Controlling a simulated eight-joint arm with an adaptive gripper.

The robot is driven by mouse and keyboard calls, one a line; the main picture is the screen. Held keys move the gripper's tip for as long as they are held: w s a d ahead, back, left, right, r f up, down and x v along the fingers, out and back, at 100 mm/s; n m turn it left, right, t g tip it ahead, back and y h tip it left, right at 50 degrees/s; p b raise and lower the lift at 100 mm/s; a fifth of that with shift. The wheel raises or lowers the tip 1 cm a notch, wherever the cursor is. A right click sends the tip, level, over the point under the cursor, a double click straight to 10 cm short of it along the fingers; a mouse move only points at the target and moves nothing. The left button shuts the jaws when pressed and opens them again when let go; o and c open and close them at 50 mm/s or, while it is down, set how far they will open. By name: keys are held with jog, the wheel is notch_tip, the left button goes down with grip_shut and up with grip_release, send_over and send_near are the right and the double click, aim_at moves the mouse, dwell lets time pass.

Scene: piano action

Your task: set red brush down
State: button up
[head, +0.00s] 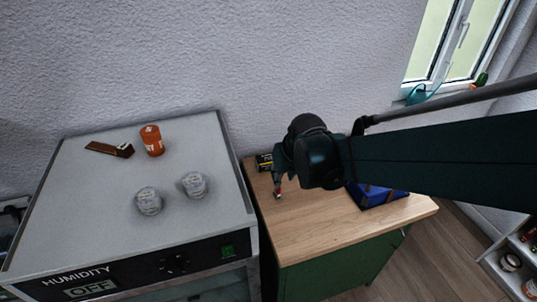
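My gripper (279,182) hangs over the left part of the wooden top of the green cabinet, seen from behind and above. A small red piece (278,191) shows at its fingertips. It may be part of the red brush, but it is too small to be sure. My wrist and arm cover much of the area, so I cannot tell how far the fingers are apart or whether the red piece touches the wood. No whole red brush is in view. The wooden top (310,235) is bare at the front.
A black-and-yellow box (264,162) stands behind my gripper. A blue box (378,196) is partly hidden by my arm. The humidity cabinet (90,210) at left bears an orange jar (152,140), a brown flat tool (110,148) and two pale round jars (149,201) (194,185).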

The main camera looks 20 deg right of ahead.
jog(key=s+a+r+t, duration=0.1)
jog(key=s+r, duration=0.3)
jog(key=s, duration=0.3)
jog(key=s+a+r+t, duration=0.1)
jog(key=s+a+r, duration=0.1)
jog(key=s+r, duration=0.3)
jog(key=shift+s+a+r, duration=0.2)
jog(key=shift+s, duration=1.55)
jog(key=shift+f, duration=0.15)
jog(key=shift+f+b, duration=0.5)
jog(key=shift+b, duration=0.15)
